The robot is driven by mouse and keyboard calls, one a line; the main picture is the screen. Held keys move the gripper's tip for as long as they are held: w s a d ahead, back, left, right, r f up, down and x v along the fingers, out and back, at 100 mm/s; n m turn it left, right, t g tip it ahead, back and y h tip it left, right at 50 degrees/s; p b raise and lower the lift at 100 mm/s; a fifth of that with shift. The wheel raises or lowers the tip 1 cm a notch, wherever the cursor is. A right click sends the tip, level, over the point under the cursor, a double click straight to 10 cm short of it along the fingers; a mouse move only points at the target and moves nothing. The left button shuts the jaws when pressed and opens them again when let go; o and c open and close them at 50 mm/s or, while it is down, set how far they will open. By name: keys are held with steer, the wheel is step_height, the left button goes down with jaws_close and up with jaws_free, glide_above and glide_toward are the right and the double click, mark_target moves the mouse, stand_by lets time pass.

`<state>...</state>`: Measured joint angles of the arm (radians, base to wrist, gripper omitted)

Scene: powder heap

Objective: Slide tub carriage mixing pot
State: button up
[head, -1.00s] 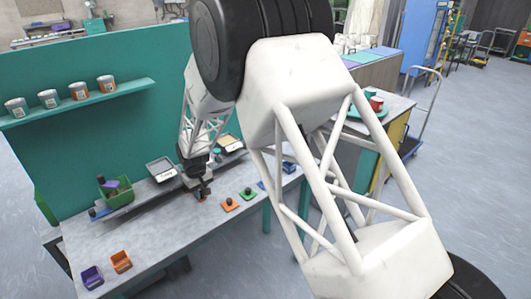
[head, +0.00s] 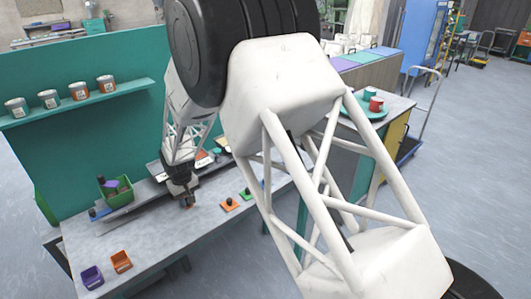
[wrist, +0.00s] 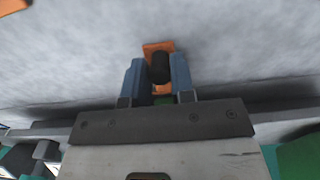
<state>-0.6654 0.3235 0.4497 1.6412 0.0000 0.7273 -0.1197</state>
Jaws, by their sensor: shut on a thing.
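My gripper (head: 188,204) is low over the front part of the bench, in front of the grey rail. In the wrist view its blue-grey fingers (wrist: 157,82) are on both sides of a black knob (wrist: 160,68) on a small orange piece (wrist: 158,47). They are shut on this knob. What the orange piece joins to is hidden. A green tub (head: 119,200) with a purple thing in it stands at the left end of the rail (head: 148,194). I cannot tell which part is the carriage or the mixing pot.
Orange (head: 229,205) and green (head: 245,194) pads with black knobs lie to the right of my gripper. Purple (head: 92,277) and orange (head: 121,262) bins stand at the bench's front left. Several cans stand on the teal shelf (head: 135,88). The bench between bins and gripper is clear.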

steer(key=shift+s+a, duration=6.9)
steer(key=o, duration=0.8)
steer(key=shift+c, duration=0.2)
steer(key=shift+r, duration=0.1)
step_height(320, 180, up, 7)
steer(key=shift+r, duration=0.15)
